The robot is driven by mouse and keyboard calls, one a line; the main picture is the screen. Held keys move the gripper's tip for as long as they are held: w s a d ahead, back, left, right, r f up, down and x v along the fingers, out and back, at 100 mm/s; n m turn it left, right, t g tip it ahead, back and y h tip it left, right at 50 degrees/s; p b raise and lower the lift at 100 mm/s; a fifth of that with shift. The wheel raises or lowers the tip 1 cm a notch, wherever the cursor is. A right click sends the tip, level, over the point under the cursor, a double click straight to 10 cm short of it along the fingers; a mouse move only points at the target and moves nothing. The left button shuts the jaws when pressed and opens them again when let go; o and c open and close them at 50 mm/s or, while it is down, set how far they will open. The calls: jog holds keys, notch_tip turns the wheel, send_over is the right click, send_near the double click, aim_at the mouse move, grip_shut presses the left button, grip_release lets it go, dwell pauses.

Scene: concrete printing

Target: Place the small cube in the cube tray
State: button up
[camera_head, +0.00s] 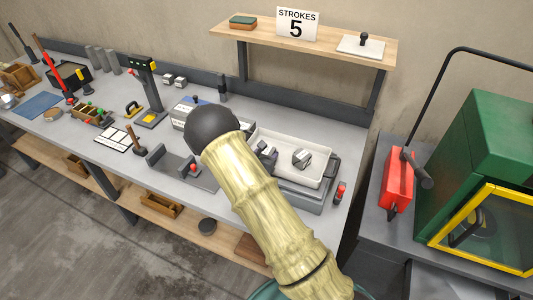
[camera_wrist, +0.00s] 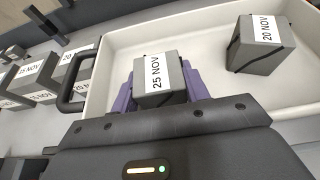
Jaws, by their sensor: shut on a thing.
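In the wrist view my gripper (camera_wrist: 159,88) has its purple fingers shut on both sides of a grey cube (camera_wrist: 158,74) labelled 25 NOV. The held cube is over the left part of a white tray (camera_wrist: 112,65); whether it touches the tray floor I cannot tell. A second grey cube (camera_wrist: 265,50), labelled 20 NOV, sits in the tray to the right, apart from my gripper. In the head view the tray (camera_head: 325,177) holds that cube (camera_head: 301,158) near its middle. My arm hides the tray's left side and most of my gripper there.
Several labelled grey cubes (camera_wrist: 30,75) stand outside the tray, left of its black handle (camera_wrist: 78,80). A shelf (camera_head: 325,42) with a STROKES 5 sign (camera_head: 297,24) is above the bench. A red box (camera_head: 397,182) and a green cabinet (camera_head: 475,150) stand to the right.

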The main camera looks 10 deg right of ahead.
jog(key=shift+f, duration=0.1)
jog(key=o, duration=1.2)
jog(key=shift+r, duration=0.2)
jog(key=shift+s+a, duration=0.3)
jog(key=shift+s, duration=0.05)
jog(key=b+v, duration=0.3)
jog(key=v, duration=0.8)
